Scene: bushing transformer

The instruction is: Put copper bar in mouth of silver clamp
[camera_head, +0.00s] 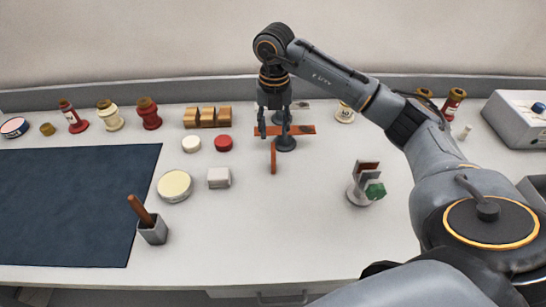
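A narrow copper-coloured bar (273,158) shows just below my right gripper, on or over the white table. A wider copper-coloured strip (302,130) lies crosswise behind it, at a dark round stand (285,144). My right gripper (274,131) points down over these pieces. Its fingers look spread apart, with the narrow bar's upper end below the gap; I see no clear grip. A silver-grey clamp-like piece (356,190) with an upright jaw, a brown top and a green block stands to the right, apart from the gripper. My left gripper is out of view.
A dark blue mat (75,200) covers the table's left. A grey cup (153,231) with a brown handle stands at its edge. Round lids (174,186), a white block (219,178), wooden blocks (208,117) and spools (148,113) stand left of my arm. The front middle is clear.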

